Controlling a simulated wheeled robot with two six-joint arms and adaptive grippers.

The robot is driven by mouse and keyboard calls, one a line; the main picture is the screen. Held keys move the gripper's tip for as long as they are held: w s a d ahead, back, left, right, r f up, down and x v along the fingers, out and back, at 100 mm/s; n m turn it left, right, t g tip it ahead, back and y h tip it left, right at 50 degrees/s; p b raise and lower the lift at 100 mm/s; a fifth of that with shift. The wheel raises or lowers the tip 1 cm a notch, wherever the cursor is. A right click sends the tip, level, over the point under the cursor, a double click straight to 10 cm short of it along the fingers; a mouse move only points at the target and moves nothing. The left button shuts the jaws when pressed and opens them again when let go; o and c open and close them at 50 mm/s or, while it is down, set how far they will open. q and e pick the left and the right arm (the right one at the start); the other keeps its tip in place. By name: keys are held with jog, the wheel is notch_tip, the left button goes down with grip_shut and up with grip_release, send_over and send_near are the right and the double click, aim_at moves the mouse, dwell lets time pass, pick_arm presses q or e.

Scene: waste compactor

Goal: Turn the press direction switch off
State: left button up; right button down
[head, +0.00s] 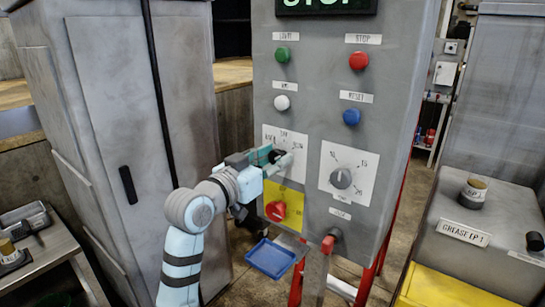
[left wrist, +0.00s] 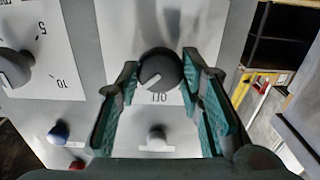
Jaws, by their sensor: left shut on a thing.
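The press direction switch is a round black knob (left wrist: 160,70) on a white plate (head: 299,142) on the grey control panel (head: 330,125). In the left wrist view, which is upside down, its white pointer mark slants down-left, a little to the side of the OFF label. My left gripper (head: 279,158) is at this plate in the head view and mostly hides the knob. In the left wrist view its green fingers stand on both sides of the knob, shut on it. My right gripper is not in view.
Green (head: 283,55), white, red and blue buttons are above. A blue tray (head: 271,259) is below the panel. A grey cabinet (head: 120,110) stands left.

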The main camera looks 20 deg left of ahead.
pick_arm(q)
jog(key=n+p, duration=0.3)
jog(key=p, duration=0.1)
jog(key=n+p, duration=0.2)
jog(key=p, duration=0.2)
jog(key=shift+a+r+n, duration=0.1)
jog(key=shift+r+n, duration=0.1)
jog(key=shift+n, duration=0.2)
jog(key=shift+f+n+p, duration=0.15)
jog(key=shift+n+p, duration=0.55)
jog(key=shift+p, duration=0.05)
jog(key=shift+f+n, duration=0.1)
jog(key=shift+n, duration=0.8)
jog(key=o, duration=1.1)
jog(key=shift+a, duration=0.1)
jog(key=shift+o, duration=0.2)
